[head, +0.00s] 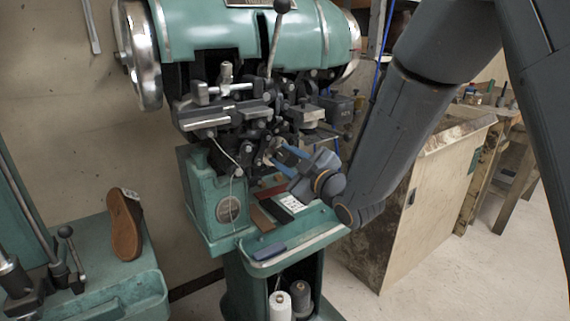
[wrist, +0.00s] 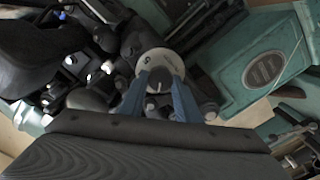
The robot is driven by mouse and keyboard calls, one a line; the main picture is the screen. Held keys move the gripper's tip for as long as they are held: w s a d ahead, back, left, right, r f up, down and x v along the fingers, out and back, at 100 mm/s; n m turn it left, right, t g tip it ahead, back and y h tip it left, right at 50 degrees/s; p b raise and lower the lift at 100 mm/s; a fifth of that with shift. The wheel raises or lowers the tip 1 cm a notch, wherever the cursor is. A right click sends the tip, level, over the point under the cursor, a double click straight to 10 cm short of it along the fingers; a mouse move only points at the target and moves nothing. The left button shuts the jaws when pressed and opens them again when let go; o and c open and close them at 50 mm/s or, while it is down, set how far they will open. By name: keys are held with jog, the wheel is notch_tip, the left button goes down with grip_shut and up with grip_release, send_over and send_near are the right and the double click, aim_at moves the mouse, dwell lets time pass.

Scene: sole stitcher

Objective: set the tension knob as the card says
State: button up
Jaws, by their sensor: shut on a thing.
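The tension knob (wrist: 157,80) is a dark round knob with a light pointer mark, in front of a pale round dial plate (wrist: 160,58). My gripper (wrist: 160,88) has its two blue fingers closed on the sides of the knob. In the head view my gripper (head: 277,158) reaches to the front of the green sole stitcher (head: 215,40), and the fingers and arm largely hide the knob. A white card (head: 292,204) with dark marks lies in the machine's green tray; its writing is too small to read.
Levers and dark metal parts crowd around the knob. Brown strips (head: 262,218) and a blue-handled tool (head: 269,251) lie in the tray (head: 322,237). A brown shoe sole (head: 126,228) stands at left. A wooden crate (head: 425,205) stands at right, with open floor beyond.

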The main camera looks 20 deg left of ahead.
jog(key=shift+n+b, duration=0.45)
jog(key=shift+n, duration=0.25)
jog(key=o, duration=1)
jog(key=shift+b+v, duration=0.8)
jog(key=shift+v, duration=3.15)
